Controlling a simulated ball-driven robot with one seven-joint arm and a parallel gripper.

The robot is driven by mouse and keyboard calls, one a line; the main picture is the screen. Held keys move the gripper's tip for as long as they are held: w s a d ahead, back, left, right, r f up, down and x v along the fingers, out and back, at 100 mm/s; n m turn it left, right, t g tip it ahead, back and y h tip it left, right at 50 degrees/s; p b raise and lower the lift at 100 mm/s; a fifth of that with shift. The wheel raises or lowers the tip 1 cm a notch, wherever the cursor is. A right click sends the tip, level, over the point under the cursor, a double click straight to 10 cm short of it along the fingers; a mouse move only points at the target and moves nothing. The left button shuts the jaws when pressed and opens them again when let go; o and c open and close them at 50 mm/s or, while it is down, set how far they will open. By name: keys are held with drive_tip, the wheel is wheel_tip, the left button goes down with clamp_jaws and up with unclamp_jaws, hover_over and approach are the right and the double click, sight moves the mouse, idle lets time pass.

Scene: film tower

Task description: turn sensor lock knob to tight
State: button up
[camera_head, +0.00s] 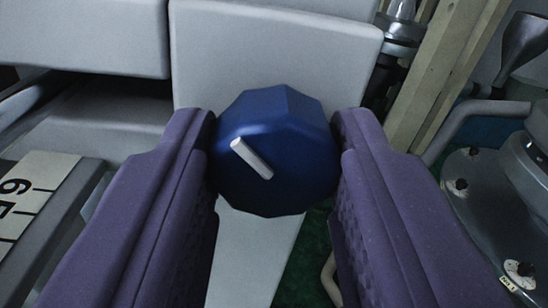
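The sensor lock knob (290,185) is dark blue and faceted, in the middle of the head camera view. A short white pointer mark on its face runs from upper left to lower right. My gripper (274,120) has its two purple padded fingers on either side of the knob. Both fingers press against its sides, the left one on its left edge and the right one on its right edge. No gap shows between fingers and knob. The fingers hide the outer side edges of the knob. No tight or loose marking is readable.
Light grey housing panels (270,50) stand behind and above the knob. A ruler-like scale (22,195) lies at the lower left. Beige bars (435,75) and a grey bolted flange (490,200) are at the right. A dark gap (110,88) opens at the left.

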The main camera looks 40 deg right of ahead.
drive_tip(key=c, duration=0.3)
drive_tip(key=shift+m+b, duration=0.3)
drive_tip(key=shift+b, duration=0.15)
drive_tip(key=m+b, duration=0.1)
drive_tip(key=b, duration=0.1)
drive_tip(key=m+b, duration=0.1)
drive_tip(key=b, duration=0.1)
drive_tip(key=shift+f+m, duration=0.2)
drive_tip(key=shift+m, duration=0.1)
drive_tip(key=m+b, duration=0.5)
drive_tip(key=b, duration=0.1)
drive_tip(key=m+b, duration=0.5)
drive_tip(key=shift+m+b, duration=0.3)
drive_tip(key=shift+b, duration=0.1)
drive_tip(key=shift+r+m+b, duration=0.2)
drive_tip(key=shift+m+b, duration=1.15)
drive_tip(key=shift+m, duration=0.55)
drive_tip(key=shift+y, duration=0.4)
